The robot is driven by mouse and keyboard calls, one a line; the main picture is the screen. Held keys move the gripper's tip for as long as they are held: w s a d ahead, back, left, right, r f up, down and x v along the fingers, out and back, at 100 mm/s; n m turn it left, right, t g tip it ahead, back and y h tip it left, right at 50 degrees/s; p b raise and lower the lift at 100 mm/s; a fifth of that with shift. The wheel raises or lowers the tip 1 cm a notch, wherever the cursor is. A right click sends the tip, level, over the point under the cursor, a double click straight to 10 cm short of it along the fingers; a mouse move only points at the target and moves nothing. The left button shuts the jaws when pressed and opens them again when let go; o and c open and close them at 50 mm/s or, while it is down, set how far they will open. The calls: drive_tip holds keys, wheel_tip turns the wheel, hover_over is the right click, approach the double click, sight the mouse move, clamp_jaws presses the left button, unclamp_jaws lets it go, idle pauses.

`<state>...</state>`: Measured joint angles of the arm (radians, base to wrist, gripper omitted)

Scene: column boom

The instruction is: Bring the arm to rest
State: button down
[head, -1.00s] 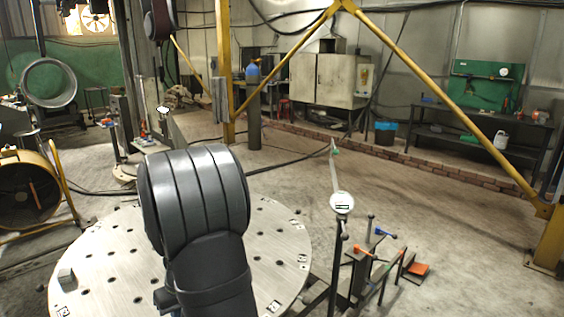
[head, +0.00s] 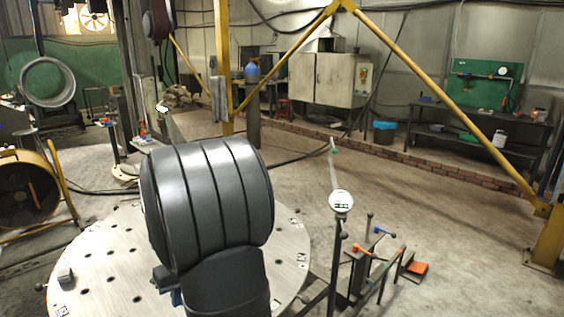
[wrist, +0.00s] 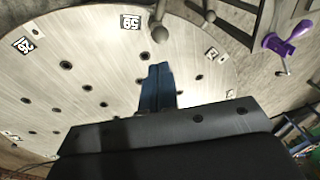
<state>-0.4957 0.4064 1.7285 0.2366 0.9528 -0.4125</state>
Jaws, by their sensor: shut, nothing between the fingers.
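My gripper (wrist: 159,72) shows in the wrist view as two blue fingers side by side, shut with nothing between them. They point out over the round metal table (wrist: 75,92), which is perforated with holes and has numbered marker tags. In the head view my dark arm links stand large in front of the same round table (head: 95,265). Only a small blue piece of my gripper (head: 176,297) shows there, low beside the dark link; the fingertips are hidden. I cannot tell the height of the fingers above the table.
A small grey block (head: 65,276) sits on the table's left edge. A stand with a dial gauge (head: 341,202) and clamps with coloured handles (head: 370,250) are at the right. A purple-handled clamp (wrist: 287,38) shows in the wrist view. Open floor lies further right.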

drive_tip(key=x, duration=0.7)
drive_tip(key=shift+s+d+f, duration=0.1)
drive_tip(key=s+a+v, duration=0.1)
drive_tip(key=v, duration=1.4)
drive_tip(key=d+r+m+t+h, duration=0.1)
drive_tip(key=d+m, duration=0.3)
drive_tip(key=d, duration=0.7)
drive_tip(key=w+d+r+m+t+h, duration=0.1)
drive_tip(key=d+r+m, duration=0.3)
drive_tip(key=d, duration=0.8)
drive_tip(key=d+r+m+t+h, duration=0.2)
drive_tip(key=d+r+m+t, duration=0.1)
drive_tip(key=d, duration=0.9)
drive_tip(key=shift+w+d+m, duration=0.15)
drive_tip(key=shift+w+m, duration=0.2)
drive_tip(key=shift+m, duration=0.05)
drive_tip(key=c, duration=2.2)
unclamp_jaws()
